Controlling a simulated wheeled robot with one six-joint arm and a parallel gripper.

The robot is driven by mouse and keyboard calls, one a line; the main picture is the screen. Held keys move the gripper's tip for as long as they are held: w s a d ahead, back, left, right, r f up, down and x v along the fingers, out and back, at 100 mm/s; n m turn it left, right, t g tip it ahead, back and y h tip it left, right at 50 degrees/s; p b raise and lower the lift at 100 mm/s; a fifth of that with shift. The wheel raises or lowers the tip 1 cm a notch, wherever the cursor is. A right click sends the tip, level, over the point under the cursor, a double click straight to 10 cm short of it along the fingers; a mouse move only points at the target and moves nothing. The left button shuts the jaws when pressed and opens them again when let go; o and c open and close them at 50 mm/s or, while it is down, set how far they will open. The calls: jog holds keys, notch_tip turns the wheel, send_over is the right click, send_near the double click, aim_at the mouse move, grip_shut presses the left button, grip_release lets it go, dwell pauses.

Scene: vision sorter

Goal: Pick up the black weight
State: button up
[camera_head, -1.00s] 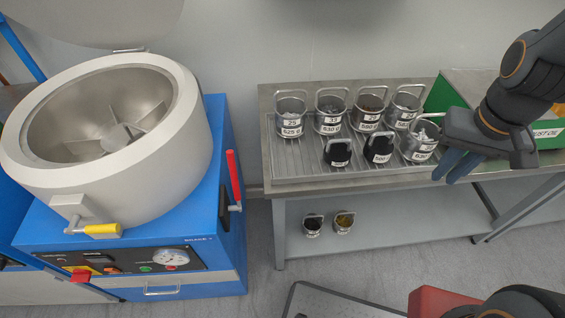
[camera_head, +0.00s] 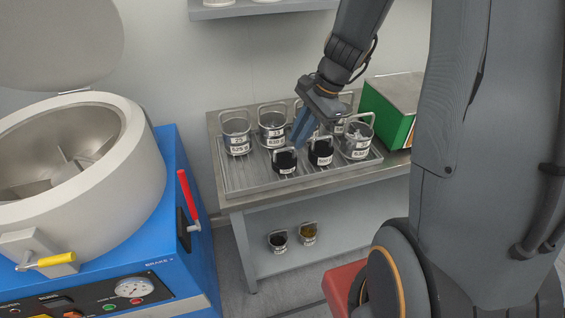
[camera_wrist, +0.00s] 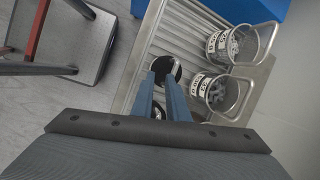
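Two black weights with white labels and handles stand on a ribbed metal tray (camera_head: 240,181): a left black weight (camera_head: 285,162) and a right black weight (camera_head: 320,153). My gripper (camera_head: 298,142) points down with its blue fingers just above and behind them, near the gap between the two. In the wrist view, the blue fingers (camera_wrist: 160,80) show a narrow gap between them, with nothing held. One black weight (camera_wrist: 176,72) shows just past the fingertips, and another dark part shows between the fingers. Contact is not visible.
Steel cans with handles stand around them: a left can (camera_head: 236,137), a middle can (camera_head: 272,129) and a right can (camera_head: 357,142). A green box (camera_head: 386,113) is at the right. A blue machine (camera_head: 170,200) with a drum stands left. Two small pots sit on the lower shelf.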

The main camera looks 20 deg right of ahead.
aim_at(289, 148)
jog(key=w+f+m, duration=0.2)
jog(key=w, duration=0.1)
jog(key=shift+w+d+f+m+t+y, duration=0.1)
jog(key=shift+d+f+m+t+y, duration=0.05)
jog(key=shift+m+t+y, duration=0.2)
jog(key=shift+d+p+x, duration=0.15)
jog(key=shift+p+x, duration=0.25)
jog(key=shift+x, duration=1.1)
jog(key=shift+d+p+x, duration=0.1)
jog(key=shift+p+x, duration=0.3)
jog(key=shift+x, duration=1.05)
jog(key=shift+f, duration=0.15)
grip_shut()
